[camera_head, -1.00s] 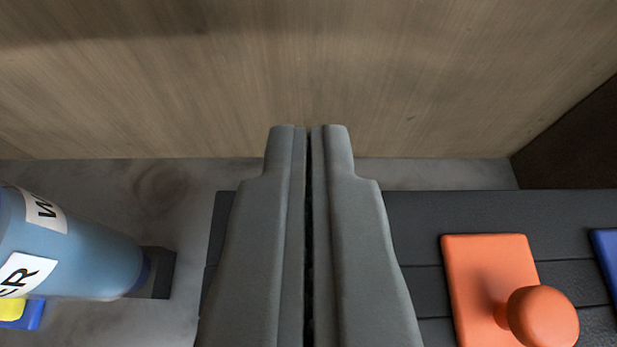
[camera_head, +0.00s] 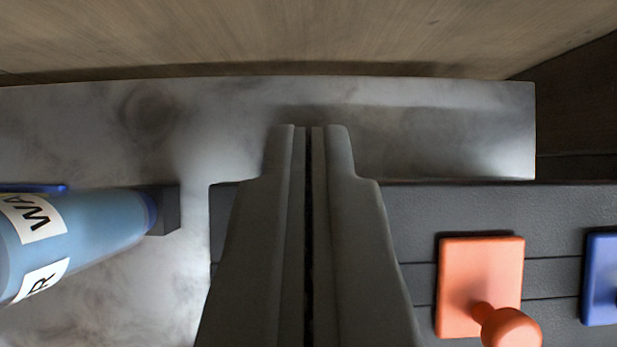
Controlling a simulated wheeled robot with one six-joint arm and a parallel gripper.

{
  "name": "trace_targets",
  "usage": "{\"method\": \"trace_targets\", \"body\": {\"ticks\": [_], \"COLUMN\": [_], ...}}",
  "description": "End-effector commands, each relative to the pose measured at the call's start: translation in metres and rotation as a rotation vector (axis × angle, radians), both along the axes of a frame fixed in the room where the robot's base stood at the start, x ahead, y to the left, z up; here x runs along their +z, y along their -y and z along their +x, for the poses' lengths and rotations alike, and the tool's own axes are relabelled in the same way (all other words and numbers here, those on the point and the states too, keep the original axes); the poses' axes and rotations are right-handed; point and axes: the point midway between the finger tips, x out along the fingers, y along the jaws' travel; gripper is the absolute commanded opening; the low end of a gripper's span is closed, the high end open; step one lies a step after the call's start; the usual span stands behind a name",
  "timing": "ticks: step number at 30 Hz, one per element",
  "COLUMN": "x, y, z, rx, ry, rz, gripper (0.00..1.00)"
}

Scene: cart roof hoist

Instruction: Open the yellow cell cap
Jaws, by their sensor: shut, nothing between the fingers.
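My gripper (camera_head: 309,132) is shut and empty, pointing forward in the middle of the view. It covers part of a dark ribbed panel (camera_head: 470,208). No yellow cap shows now; any part of it behind my gripper or outside the frame is hidden. On the panel to the right sits an orange square cap (camera_head: 460,270) with a round knob (camera_head: 511,328). A blue cap (camera_head: 602,262) is cut off by the right edge. My gripper is apart from both in the picture.
A light blue bottle (camera_head: 95,222) with white lettered labels lies at the left, its end by a dark block (camera_head: 166,210). A mottled grey surface (camera_head: 150,125) runs along behind. A wooden wall (camera_head: 300,35) stands at the back.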

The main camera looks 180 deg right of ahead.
Motion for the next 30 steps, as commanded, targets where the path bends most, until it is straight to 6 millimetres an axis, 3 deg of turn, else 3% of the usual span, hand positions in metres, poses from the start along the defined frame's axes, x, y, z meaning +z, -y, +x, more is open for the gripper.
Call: {"method": "trace_targets", "body": {"ticks": [5, 30], "x": [-0.003, -0.007], "y": [0.000, 0.000], "z": [0.008, 0.016], "rx": [0.000, 0.000], "ry": [-0.086, -0.080], "rz": [0.000, 0.000], "gripper": [0.00, 0.00]}}
